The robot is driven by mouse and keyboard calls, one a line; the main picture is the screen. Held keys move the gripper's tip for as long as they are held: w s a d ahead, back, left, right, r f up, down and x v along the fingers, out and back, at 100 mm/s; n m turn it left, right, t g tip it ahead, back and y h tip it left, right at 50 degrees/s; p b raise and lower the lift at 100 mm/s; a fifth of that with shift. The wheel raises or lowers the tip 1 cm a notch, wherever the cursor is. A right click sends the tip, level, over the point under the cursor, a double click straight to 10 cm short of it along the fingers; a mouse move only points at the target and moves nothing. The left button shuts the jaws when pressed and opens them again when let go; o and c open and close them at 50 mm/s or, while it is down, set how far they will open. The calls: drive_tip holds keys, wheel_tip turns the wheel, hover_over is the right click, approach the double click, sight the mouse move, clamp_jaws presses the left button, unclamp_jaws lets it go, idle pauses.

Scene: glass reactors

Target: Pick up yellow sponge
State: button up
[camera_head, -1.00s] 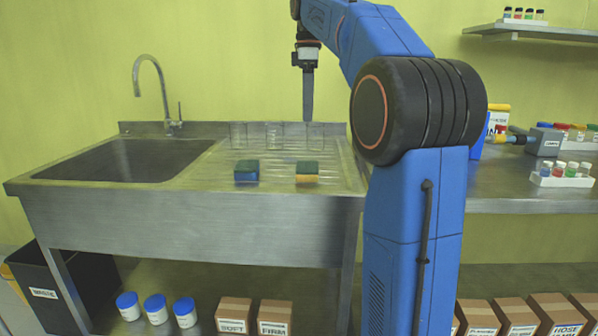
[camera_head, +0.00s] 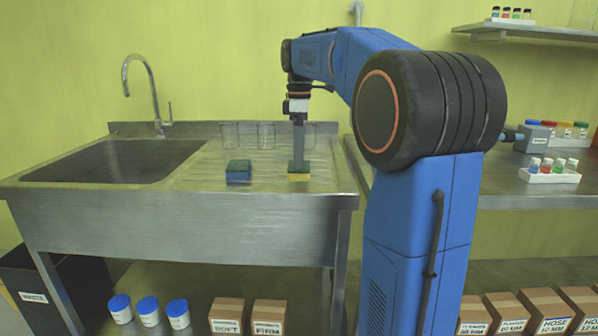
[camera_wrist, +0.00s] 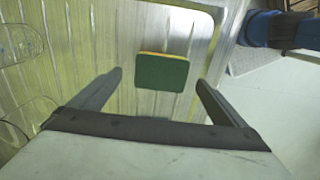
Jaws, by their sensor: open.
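The yellow sponge (camera_head: 299,177) has a dark green top layer and lies on the ribbed steel drainboard near its front edge. In the wrist view the sponge (camera_wrist: 162,72) shows its green face with a thin yellow edge, centred just beyond the open fingertips. My gripper (camera_head: 299,160) points straight down over the sponge in the head view and hides part of its top. In the wrist view my gripper (camera_wrist: 159,80) is open, a finger on each side, with nothing between them. Whether the fingertips touch the sponge cannot be told.
A blue sponge (camera_head: 238,171) with a green top lies to the left. Clear glass beakers (camera_head: 266,135) stand behind on the drainboard; they also show at the left of the wrist view (camera_wrist: 22,42). The sink basin (camera_head: 110,162) is further left. A bench (camera_head: 480,183) stands right.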

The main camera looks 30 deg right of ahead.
drive_tip(key=shift+a+f, duration=0.1)
drive_tip(key=shift+f, duration=2.05)
drive_tip(key=c, duration=1.2)
wheel_tip(320, 180, up, 10)
